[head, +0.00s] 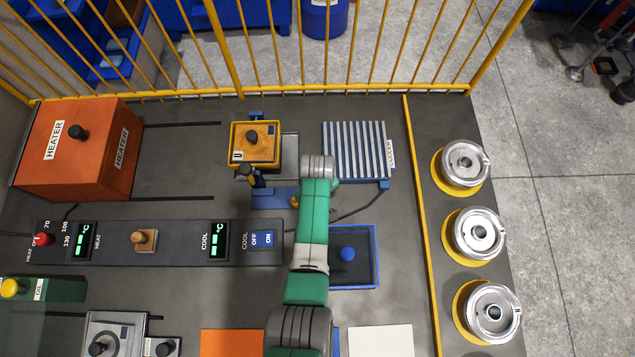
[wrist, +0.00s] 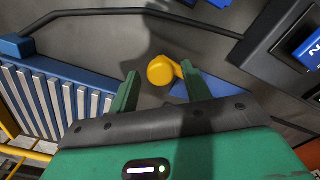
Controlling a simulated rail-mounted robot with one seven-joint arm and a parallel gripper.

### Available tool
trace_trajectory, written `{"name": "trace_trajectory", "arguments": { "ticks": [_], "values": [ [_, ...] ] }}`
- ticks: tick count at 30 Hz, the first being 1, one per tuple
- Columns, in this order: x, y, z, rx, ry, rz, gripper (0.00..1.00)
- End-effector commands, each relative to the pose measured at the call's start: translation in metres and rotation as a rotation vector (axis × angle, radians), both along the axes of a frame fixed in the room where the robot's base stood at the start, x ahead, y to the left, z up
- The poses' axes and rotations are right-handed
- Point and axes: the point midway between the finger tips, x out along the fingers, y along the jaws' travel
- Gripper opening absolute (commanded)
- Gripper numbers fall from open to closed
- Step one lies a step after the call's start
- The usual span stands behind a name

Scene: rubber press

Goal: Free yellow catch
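The yellow catch (wrist: 161,70) shows in the wrist view as a round yellow knob with a short arm, beside a blue plate (wrist: 193,88). A small part of it (head: 295,201) shows in the head view at the left edge of my arm. My gripper (wrist: 159,76) is open, with its two green fingers apart and the knob showing in line with the gap between them. I cannot tell how far the fingers are above it or whether the right finger touches it. In the head view my arm hides the gripper.
A yellow-topped block (head: 255,150) stands just left of my arm. A ribbed blue-and-white rack (head: 356,150) is to the right. The control panel (head: 180,245) and a blue tray (head: 371,270) lie nearer. An orange heater (head: 95,165) stands at the far left.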

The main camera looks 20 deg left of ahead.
Motion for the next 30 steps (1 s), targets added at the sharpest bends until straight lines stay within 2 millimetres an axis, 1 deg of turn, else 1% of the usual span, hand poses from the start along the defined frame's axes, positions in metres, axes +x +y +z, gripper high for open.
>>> {"name": "trace_trajectory", "arguments": {
  "ticks": [8, 11, 15, 18, 21, 24, 30],
  "values": [
    [0.0, 0.0, 0.001, 0.001, 0.001, -0.001, 0.5],
    [0.001, 0.0, 0.015, 0.001, -0.001, -0.001, 0.5],
    [0.001, 0.0, 0.044, 0.001, -0.002, -0.002, 0.5],
    [0.0, 0.0, 0.062, 0.0, -0.001, -0.001, 0.5],
    [0.0, 0.0, 0.073, 0.0, 0.0, -0.001, 0.5],
    [0.0, 0.0, 0.078, 0.0, 0.0, -0.001, 0.5],
    [0.0, 0.0, 0.078, 0.0, 0.001, -0.001, 0.5]
  ]
}}
